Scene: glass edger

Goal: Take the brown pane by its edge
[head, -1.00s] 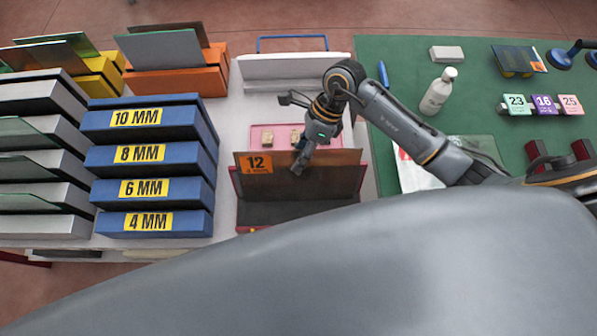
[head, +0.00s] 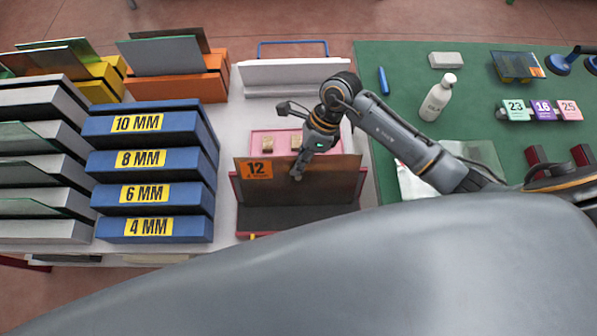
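The brown pane (head: 325,182), with an orange "12" label at its upper left corner, stands upright in a dark red-edged rack. My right gripper (head: 291,141) is at the pane's top edge, right of the label. It is open: one finger is over the near face of the pane, the other spread well apart on the far side, above the pink tray. I cannot tell whether the near finger touches the pane. My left gripper is out of view.
Blue slotted racks (head: 150,160) marked 4 to 10 MM stand to the left. The pink tray (head: 262,133) holding small blocks lies behind the pane.

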